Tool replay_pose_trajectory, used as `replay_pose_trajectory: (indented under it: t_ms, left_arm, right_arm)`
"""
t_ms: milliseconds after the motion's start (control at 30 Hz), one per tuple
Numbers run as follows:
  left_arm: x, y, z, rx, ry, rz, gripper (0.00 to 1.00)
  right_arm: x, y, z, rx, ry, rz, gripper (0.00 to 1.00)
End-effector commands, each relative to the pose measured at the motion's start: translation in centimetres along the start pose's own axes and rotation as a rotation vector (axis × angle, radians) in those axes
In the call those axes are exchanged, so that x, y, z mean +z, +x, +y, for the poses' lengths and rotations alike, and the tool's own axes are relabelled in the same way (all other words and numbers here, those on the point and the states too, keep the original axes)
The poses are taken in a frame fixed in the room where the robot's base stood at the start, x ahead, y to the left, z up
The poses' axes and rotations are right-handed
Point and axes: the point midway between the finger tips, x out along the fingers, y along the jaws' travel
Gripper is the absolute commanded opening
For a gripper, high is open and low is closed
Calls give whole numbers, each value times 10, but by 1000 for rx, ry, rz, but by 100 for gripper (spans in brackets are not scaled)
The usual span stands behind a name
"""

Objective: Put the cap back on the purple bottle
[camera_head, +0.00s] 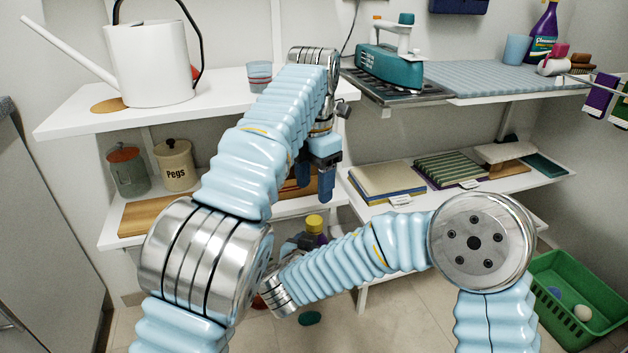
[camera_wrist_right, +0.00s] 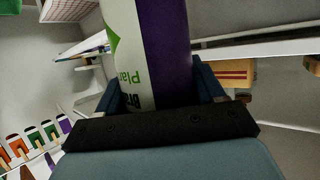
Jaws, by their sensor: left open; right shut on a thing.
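My right gripper (camera_wrist_right: 158,88) is shut on the purple bottle (camera_wrist_right: 168,45), which has a white and green label, in the right wrist view. In the head view the bottle (camera_head: 318,240) is mostly hidden behind my right arm; a yellow top (camera_head: 314,223) shows on it. I cannot tell whether this yellow top is a seated cap. My left gripper (camera_head: 325,182) is open and empty, fingers pointing down, above the yellow top and apart from it.
A white watering can (camera_head: 150,62) and a cup (camera_head: 259,76) stand on the upper left shelf (camera_head: 75,115). Jars stand below. Books (camera_head: 388,182) lie on the lower right shelf. A green basket (camera_head: 570,305) stands at right. A dark green object (camera_head: 310,318) lies on the floor.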

Motion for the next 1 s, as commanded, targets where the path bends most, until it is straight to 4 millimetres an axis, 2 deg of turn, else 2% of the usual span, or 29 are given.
replay_pose_trajectory:
  t_ms: [167, 600, 733, 1000]
  left_arm:
    - [0, 9, 0, -2, 1, 1, 57]
    - [0, 70, 0, -2, 1, 1, 57]
    - [0, 78, 0, -1, 2, 0, 57]
    - [0, 80, 0, 0, 2, -1, 57]
  right_arm:
    - [-1, 0, 0, 0, 1, 1, 0]
    - [-1, 0, 0, 0, 1, 1, 0]
    - [-1, 0, 0, 0, 1, 1, 0]
    - [-1, 0, 0, 0, 1, 1, 0]
